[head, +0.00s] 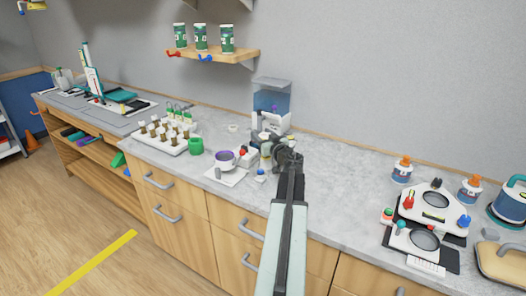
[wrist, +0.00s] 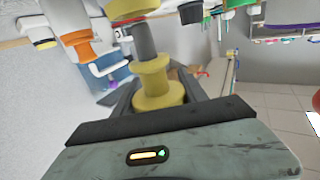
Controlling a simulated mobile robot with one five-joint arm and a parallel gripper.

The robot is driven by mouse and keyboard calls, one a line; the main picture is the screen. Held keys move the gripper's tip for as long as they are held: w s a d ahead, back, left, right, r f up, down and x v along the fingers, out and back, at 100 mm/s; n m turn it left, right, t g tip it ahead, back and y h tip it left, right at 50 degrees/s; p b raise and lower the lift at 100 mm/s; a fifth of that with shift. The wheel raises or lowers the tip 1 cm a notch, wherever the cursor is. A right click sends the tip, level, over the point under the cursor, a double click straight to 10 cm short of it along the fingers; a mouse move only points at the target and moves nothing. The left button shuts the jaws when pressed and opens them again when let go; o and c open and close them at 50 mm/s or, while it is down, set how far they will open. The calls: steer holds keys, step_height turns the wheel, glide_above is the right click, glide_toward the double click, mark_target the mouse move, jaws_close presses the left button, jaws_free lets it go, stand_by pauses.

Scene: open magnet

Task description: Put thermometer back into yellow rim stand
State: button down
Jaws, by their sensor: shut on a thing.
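In the wrist view, a spool-shaped yellow piece with a grey shaft (wrist: 144,42) sits between my fingers; it appears to be the thermometer. My gripper (wrist: 155,85) is shut on it. A yellow round piece (wrist: 128,9) shows at the top edge by the shaft's far end; I cannot tell whether it is the stand's rim or part of the held thing. In the head view, my gripper (head: 272,147) is over the counter's back middle, in front of the dispenser, and my arm partly hides what it holds. The yellow rim stand is not clearly made out.
A blue and white dispenser (head: 271,100) stands behind my gripper. A white device (head: 434,205) is at the right. The counter between (head: 345,185) is clear.

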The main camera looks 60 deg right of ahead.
step_height(320, 180, down, 4)
steer(key=b, duration=0.4)
steer(key=shift+r, duration=0.15)
steer(key=c, duration=0.6)
jaws_free()
steer(key=v, duration=1.2)
steer(key=shift+r, duration=0.1)
